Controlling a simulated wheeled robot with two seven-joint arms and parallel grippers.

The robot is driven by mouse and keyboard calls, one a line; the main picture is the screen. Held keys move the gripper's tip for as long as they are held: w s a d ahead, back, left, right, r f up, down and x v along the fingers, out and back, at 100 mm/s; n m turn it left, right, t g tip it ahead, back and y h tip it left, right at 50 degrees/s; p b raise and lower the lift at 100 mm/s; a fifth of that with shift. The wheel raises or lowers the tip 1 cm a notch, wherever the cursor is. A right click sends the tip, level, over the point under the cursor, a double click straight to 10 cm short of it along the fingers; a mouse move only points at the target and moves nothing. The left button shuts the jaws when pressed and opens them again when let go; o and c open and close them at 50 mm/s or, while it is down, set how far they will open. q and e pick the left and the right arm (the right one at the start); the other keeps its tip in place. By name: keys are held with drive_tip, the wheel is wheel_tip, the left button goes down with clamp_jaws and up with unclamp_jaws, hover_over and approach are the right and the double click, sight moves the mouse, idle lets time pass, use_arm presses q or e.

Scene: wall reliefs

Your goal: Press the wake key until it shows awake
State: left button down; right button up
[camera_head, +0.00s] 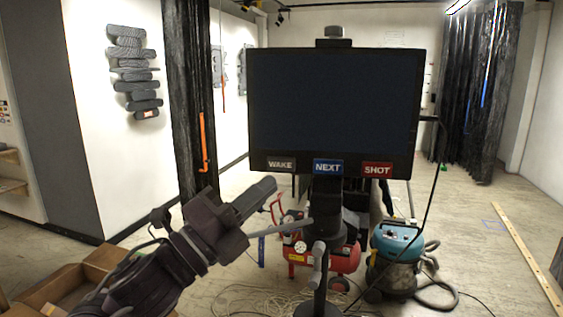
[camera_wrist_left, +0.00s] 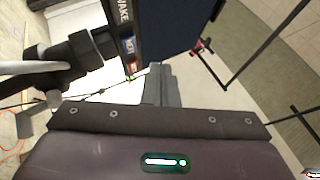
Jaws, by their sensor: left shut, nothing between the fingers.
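The wake key (camera_head: 281,164) is a dark grey label reading WAKE at the lower left of a monitor's bottom edge. The monitor's screen (camera_head: 335,100) is dark and shows no text. The wake key also shows sideways at the top of the left wrist view (camera_wrist_left: 122,11). My left gripper (camera_head: 268,187) is shut and empty, below and a little left of the wake key in the head view. Its closed fingers also show in the left wrist view (camera_wrist_left: 160,85), apart from the key. My right gripper is not in view.
A blue NEXT key (camera_head: 328,167) and a red SHOT key (camera_head: 377,169) sit right of the wake key. A stand (camera_head: 326,225) holds the monitor. A red compressor (camera_head: 340,260), a teal vacuum (camera_head: 398,245) and loose cables are on the floor. A cardboard box (camera_head: 50,285) is lower left.

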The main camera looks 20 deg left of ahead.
sight(281, 164)
use_arm(q)
drive_tip(key=w, duration=0.2)
drive_tip(key=w+p, duration=0.1)
drive_tip(key=w, duration=0.4)
drive_tip(key=shift+a+p, duration=0.4)
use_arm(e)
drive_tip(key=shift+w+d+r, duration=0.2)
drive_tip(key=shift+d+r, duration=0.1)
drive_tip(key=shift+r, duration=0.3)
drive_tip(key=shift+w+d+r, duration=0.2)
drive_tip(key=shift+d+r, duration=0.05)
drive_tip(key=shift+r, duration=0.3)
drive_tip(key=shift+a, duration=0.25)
use_arm(q)
drive_tip(key=shift+w, duration=0.15)
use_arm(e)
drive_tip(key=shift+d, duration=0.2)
use_arm(q)
drive_tip(key=shift+w, duration=0.3)
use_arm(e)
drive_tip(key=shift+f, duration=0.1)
